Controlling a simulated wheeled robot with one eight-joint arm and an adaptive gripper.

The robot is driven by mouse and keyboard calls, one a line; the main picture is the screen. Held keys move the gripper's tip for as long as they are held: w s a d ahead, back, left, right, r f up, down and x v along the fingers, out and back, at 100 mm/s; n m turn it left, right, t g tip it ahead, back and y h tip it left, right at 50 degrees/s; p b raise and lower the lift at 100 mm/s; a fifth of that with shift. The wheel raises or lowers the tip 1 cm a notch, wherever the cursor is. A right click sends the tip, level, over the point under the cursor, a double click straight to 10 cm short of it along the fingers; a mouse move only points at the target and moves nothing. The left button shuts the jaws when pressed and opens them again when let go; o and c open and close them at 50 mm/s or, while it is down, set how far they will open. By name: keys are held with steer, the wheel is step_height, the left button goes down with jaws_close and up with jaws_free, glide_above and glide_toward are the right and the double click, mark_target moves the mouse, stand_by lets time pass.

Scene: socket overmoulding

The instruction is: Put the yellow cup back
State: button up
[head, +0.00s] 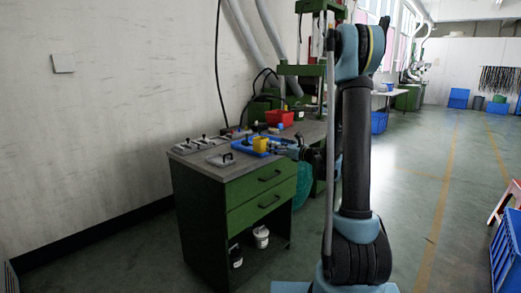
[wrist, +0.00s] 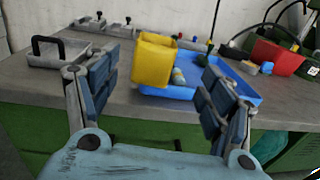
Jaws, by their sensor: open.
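The yellow cup (wrist: 154,62) is at the left end of the shallow blue tray (wrist: 222,90) on the grey bench top. It looks slightly tilted in the wrist view, and its base partly covers the tray. In the head view the cup (head: 260,143) also shows over the tray (head: 247,150). My gripper (wrist: 160,85) is open and empty, with its fingers spread in front of the cup. The cup appears nearer the left finger, just past the fingertips. Whether a finger touches it I cannot tell.
A grey metal mould with a black handle (wrist: 60,50) lies left of the cup. More metal plates (head: 198,143) lie along the back. A red bin (wrist: 275,57) stands at the back right. Small coloured pieces lie in and behind the tray.

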mark_target(266, 141)
steer(key=x, duration=0.6)
steer(key=shift+x, duration=2.65)
steer(key=shift+s+a+r, duration=0.15)
steer(key=shift+s+a, duration=0.05)
steer(key=shift+c, duration=0.6)
steer(key=c, duration=1)
steer(key=shift+o, duration=0.2)
steer(key=shift+r, duration=0.1)
